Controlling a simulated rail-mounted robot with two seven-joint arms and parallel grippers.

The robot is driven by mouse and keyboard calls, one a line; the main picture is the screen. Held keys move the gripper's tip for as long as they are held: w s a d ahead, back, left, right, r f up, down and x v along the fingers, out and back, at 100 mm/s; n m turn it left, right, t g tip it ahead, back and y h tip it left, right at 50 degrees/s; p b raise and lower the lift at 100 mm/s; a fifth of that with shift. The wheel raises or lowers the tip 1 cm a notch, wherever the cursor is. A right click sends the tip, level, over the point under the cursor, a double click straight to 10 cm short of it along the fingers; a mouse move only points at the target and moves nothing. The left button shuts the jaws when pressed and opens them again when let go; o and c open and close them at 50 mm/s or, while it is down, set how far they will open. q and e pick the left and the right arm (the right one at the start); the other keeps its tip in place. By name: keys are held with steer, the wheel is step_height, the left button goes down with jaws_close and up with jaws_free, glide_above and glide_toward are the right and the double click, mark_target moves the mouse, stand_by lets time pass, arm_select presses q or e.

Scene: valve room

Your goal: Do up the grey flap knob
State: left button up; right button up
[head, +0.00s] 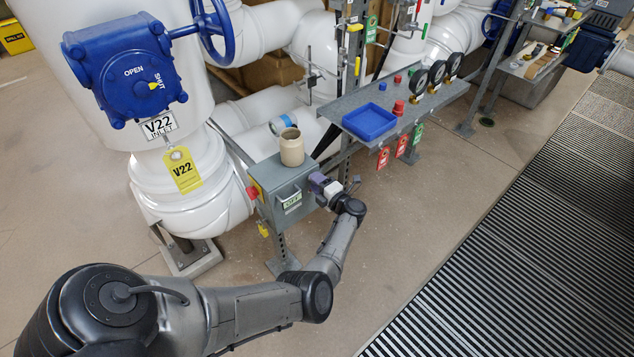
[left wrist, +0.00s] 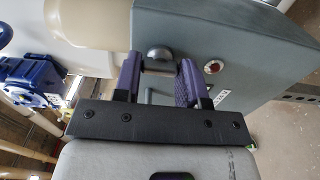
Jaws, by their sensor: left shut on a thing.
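My left gripper (head: 322,184) is at the side of a grey control box (head: 284,181). In the left wrist view its two purple fingers (left wrist: 160,68) stand on either side of the grey flap knob (left wrist: 158,55), which has a dark rounded head and a thin stem on the face of the grey box (left wrist: 235,45). The gripper is shut on the knob. The fingers and wrist hide the knob in the head view. How far the knob is turned cannot be told. My right gripper is not in view.
A beige jar (head: 291,147) stands on top of the box. A red button (head: 253,192) is on its left side. A shelf (head: 395,110) with a blue tray (head: 369,122) and several gauges is to the right. Grey grating (head: 520,230) and clear floor lie at the right.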

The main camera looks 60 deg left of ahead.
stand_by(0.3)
arm_select(q)
steer(key=o, duration=0.9)
steer(key=shift+o, duration=0.2)
steer(key=w+d+p, duration=0.2)
steer(key=d, duration=1.1)
steer(key=shift+d, duration=0.35)
steer(key=shift+w, duration=0.1)
